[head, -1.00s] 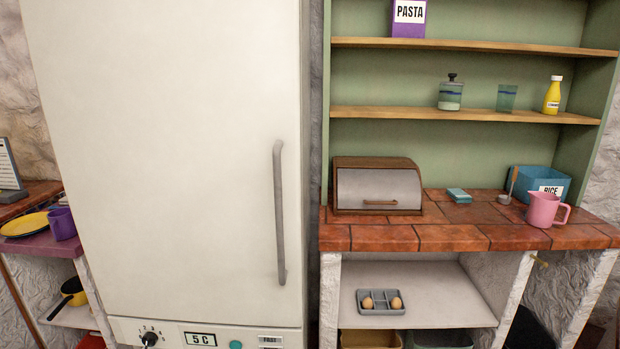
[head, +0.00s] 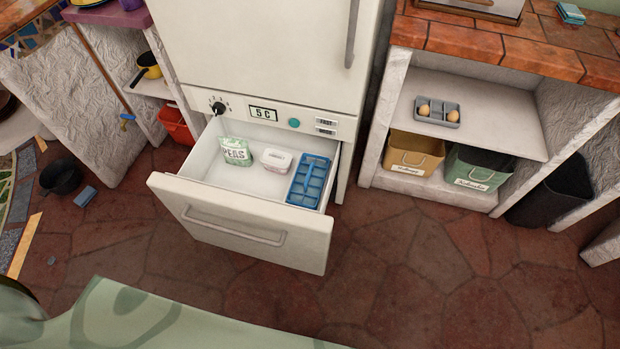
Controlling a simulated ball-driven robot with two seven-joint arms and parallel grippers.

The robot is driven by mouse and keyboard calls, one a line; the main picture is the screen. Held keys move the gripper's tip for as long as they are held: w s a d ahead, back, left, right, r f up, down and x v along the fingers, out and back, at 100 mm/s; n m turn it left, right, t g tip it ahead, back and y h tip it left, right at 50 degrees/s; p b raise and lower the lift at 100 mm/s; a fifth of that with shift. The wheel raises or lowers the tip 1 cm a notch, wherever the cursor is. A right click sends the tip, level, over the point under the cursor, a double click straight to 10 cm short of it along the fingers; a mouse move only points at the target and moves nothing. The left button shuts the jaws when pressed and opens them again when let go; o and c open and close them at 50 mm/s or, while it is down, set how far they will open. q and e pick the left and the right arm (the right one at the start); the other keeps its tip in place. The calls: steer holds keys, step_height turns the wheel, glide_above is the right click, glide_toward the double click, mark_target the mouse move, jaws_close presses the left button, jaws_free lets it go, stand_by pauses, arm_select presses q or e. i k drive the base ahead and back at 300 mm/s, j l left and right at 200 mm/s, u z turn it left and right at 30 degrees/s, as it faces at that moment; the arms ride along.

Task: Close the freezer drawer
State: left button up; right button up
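The freezer drawer (head: 240,222) is pulled out at the bottom of the white fridge (head: 270,50). A grey bar handle (head: 233,228) runs across its front. Above the drawer is a panel with a dial (head: 218,107) and a display reading 5 C (head: 263,113). Neither of my grippers shows in the head view.
A dark pot (head: 62,177) and a blue block (head: 85,197) lie on the floor at the left. Right of the fridge, a counter shelf holds an egg tray (head: 437,113) above two bins (head: 415,158). A black bin (head: 552,190) stands farther right. The stone floor (head: 420,280) before the drawer's right side is clear.

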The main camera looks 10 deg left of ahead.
mark_target(244, 211)
steer(key=u, duration=1.25)
